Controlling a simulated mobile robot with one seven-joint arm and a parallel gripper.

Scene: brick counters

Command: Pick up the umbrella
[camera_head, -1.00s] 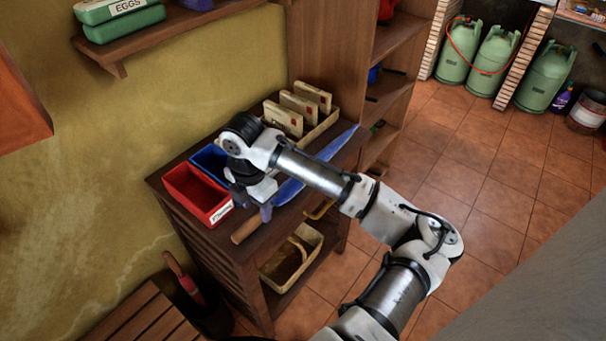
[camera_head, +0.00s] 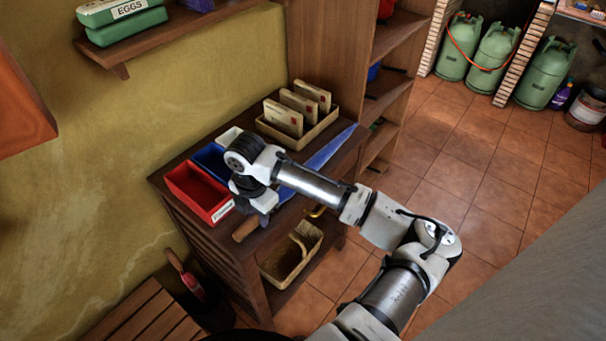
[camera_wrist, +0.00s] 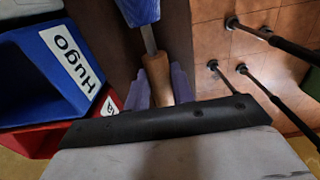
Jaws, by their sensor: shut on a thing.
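The umbrella is closed and blue, with a short metal shaft and a wooden handle. Its blue canopy (camera_head: 328,151) lies along the front of the dark wooden cabinet top, partly hidden by my arm. Its wooden handle (camera_head: 244,230) points toward the cabinet's left front corner. My gripper (camera_wrist: 160,92) is shut on the umbrella, with a purple finger on each side of the wooden handle (camera_wrist: 157,75). In the head view the fingertips are hidden behind my wrist. The umbrella still appears to rest on the cabinet top (camera_head: 168,197).
A red bin (camera_head: 190,196) and a blue bin (camera_head: 210,160) stand just left of the gripper. A tray with several cream packets (camera_head: 283,117) stands behind the umbrella. A basket (camera_head: 290,258) sits on the lower shelf. A shelf with green egg boxes (camera_head: 125,22) hangs above left.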

